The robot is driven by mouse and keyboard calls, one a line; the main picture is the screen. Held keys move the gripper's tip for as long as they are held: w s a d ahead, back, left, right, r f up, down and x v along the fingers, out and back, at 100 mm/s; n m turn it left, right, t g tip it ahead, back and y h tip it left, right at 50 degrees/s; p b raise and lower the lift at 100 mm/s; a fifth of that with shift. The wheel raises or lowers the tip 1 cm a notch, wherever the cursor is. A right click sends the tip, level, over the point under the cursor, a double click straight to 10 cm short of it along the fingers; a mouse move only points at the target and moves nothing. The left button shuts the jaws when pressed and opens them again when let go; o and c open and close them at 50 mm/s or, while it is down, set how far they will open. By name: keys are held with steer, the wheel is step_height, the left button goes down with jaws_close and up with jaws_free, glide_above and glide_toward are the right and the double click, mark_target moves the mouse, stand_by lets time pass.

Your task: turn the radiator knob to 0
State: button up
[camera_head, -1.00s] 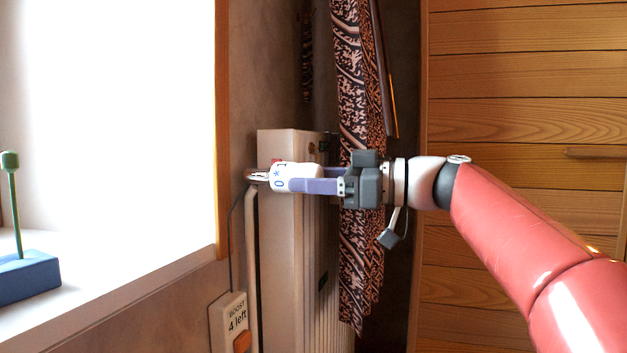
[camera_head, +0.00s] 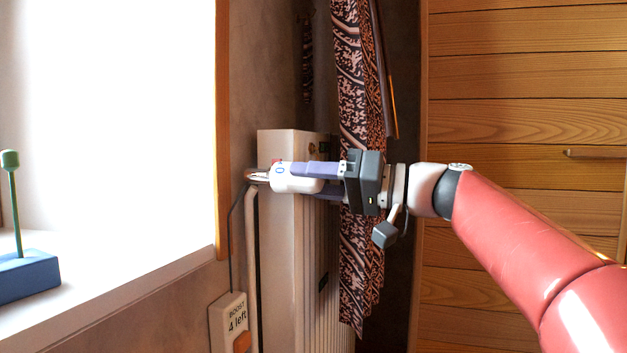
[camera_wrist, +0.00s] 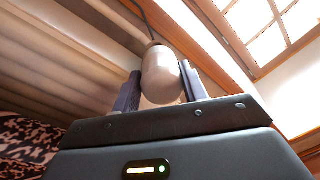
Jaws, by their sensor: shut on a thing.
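The white radiator knob (camera_head: 296,184) sits on its valve at the left edge of the radiator (camera_head: 283,240). A blue "0" shows on the side of the knob near its left end, in the head view. My gripper (camera_head: 312,182) reaches in from the right and is shut on the knob, one finger above and in front, the other lower and partly hidden behind. In the wrist view the knob (camera_wrist: 161,76) is between the two purple fingers (camera_wrist: 160,90). The fingers cover part of the knob's markings.
A patterned curtain (camera_head: 358,270) hangs right beside the wrist. A box labelled "BOOST 4 left" (camera_head: 232,318) with an orange button is below on the wall. A window sill (camera_head: 110,290) with a blue-based object (camera_head: 28,277) is at the left. Wooden cabinet boards (camera_head: 520,80) stand at the right.

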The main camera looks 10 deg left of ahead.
steer(key=m+p, duration=0.1)
steer(key=m, duration=0.5)
steer(key=shift+s+r+m+t+p, duration=0.1)
steer(key=shift+r+m+t+p, duration=0.05)
steer(key=shift+m+t+p, duration=0.2)
steer(key=m+p, duration=0.2)
steer(key=m, duration=0.3)
steer(key=shift+m+t, duration=0.25)
steer(key=shift+t, duration=0.1)
steer(key=shift+m, duration=0.3)
steer(key=o, duration=1)
steer(key=shift+c, duration=0.2)
steer(key=d, duration=0.7)
steer(key=shift+s+d+f, duration=0.3)
steer(key=shift+s+d, duration=0.05)
steer(key=shift+s, duration=0.05)
